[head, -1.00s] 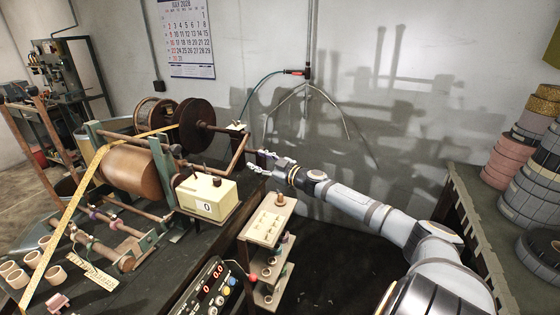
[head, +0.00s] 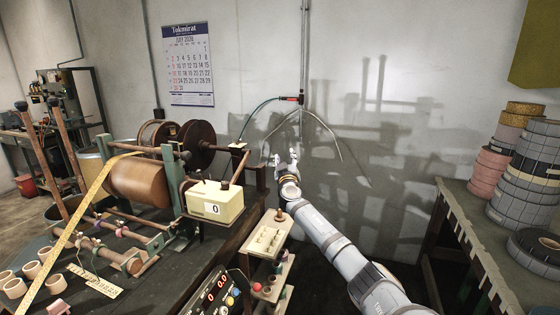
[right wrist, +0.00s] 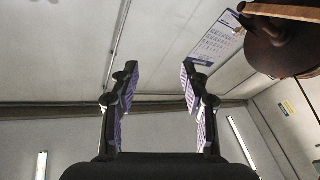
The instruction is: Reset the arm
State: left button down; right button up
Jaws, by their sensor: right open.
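My right gripper (head: 285,160) is open and empty. It is raised in front of the grey wall, to the right of the winding machine (head: 140,185) and apart from it. In the right wrist view its two fingers (right wrist: 157,85) stand wide apart with nothing between them, against the wall and ceiling. My right arm (head: 335,245) reaches up from the lower right. My left gripper is not in view.
A cream counter box (head: 214,202) sits on the machine's bench. A small shelf stand (head: 268,238) and a control panel (head: 215,290) are near my right arm. Tape rolls (head: 525,185) are stacked on the right table (head: 470,225). A calendar (head: 188,65) hangs on the wall.

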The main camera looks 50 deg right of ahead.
jog(key=shift+a, duration=0.1)
jog(key=s+a+f+n+g+y, duration=0.1)
jog(key=s+a+f+g+y, duration=0.2)
jog(key=a+f, duration=0.8)
jog(key=s+a+f+g+y, duration=0.15)
jog(key=s+a+f, duration=0.25)
jog(key=a+f, duration=0.75)
jog(key=s+a+f+n+g+y, duration=0.25)
jog(key=s+a+f+y, duration=0.25)
jog(key=s+a, duration=0.65)
jog(key=s+a+f+n+g+y, duration=0.1)
jog(key=s+a+f+g+y, duration=0.4)
jog(key=s+a, duration=0.65)
jog(key=s+d+f+p, duration=0.2)
jog(key=f, duration=0.9)
jog(key=s+d+f+p, duration=0.1)
jog(key=d+f, duration=0.1)
jog(key=f, duration=0.8)
jog(key=s+d+f+g+p, duration=0.1)
jog(key=s+f+p, duration=0.2)
jog(key=s+f, duration=1.3)
jog(key=s, duration=0.4)
jog(key=shift+d+h, duration=0.15)
jog(key=shift+h, duration=0.2)
